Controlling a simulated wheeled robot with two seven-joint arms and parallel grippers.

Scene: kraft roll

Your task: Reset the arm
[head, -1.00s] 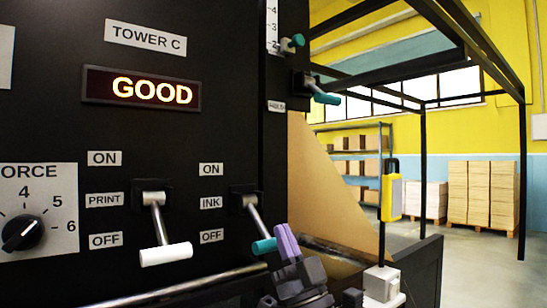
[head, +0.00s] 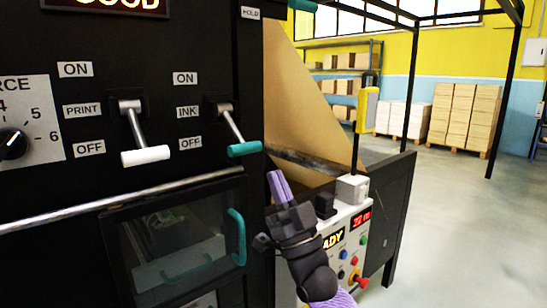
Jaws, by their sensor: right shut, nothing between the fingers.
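My right gripper (head: 278,186) is shut and empty, its purple fingers together and pointing up. It is in front of the black machine, right of and below the teal-handled ink lever (head: 238,136), and apart from it. The ink lever and the white-handled print lever (head: 138,142) both slant down, with their handles near the OFF labels. The left gripper is not in view.
A teal handle (head: 237,238) is on the windowed door below the rail (head: 110,204). A control box (head: 352,240) with buttons and lit displays stands right behind my right arm. A brown kraft sheet (head: 300,100) slopes behind. Open floor (head: 460,220) lies at the right.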

